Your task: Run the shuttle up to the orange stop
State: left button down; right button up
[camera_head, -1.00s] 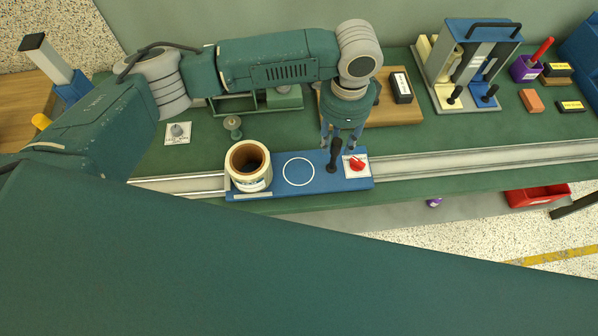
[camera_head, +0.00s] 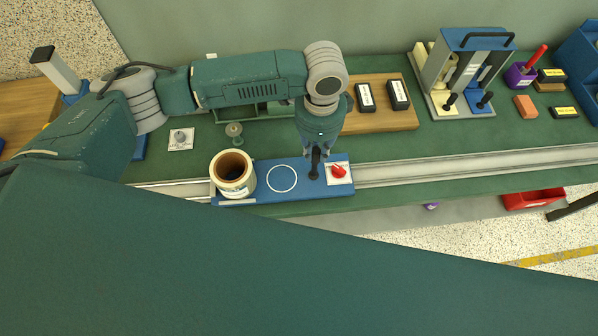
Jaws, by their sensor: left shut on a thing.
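The shuttle (camera_head: 262,178) is a blue plate on the pale rail (camera_head: 470,165). It carries a cream cup-like cylinder (camera_head: 232,174) at its left end, a white ring mark, a black upright handle (camera_head: 315,172) and a red knob (camera_head: 339,171) on a white card. My left gripper (camera_head: 317,155) points down over the handle and is shut on its upper part. No orange stop shows on the visible rail; the rail's far left end is hidden behind my arm. My right gripper is not in view.
Behind the rail are a wooden board (camera_head: 385,121) with black boxes, a grey-blue stand (camera_head: 437,78), a purple cup (camera_head: 519,76) and an orange block (camera_head: 525,106). A small knob (camera_head: 180,137) on a card is at the left. The rail right of the shuttle is clear.

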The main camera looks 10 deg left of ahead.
pick_arm(q)
jog(key=s+a+p, duration=0.1)
jog(key=s+a, duration=0.3)
jog(key=a, duration=0.9)
jog(key=s+a+p, duration=0.2)
jog(key=s+a, duration=0.2)
jog(key=a, duration=1)
jog(key=shift+s, duration=0.4)
jog(key=shift+a, duration=0.1)
jog(key=s+a, duration=0.2)
jog(key=a, duration=0.4)
jog(key=shift+a, duration=0.3)
jog(key=shift+d, duration=0.1)
jog(key=c, duration=1.5)
grip_release()
jog(key=shift+r, duration=0.1)
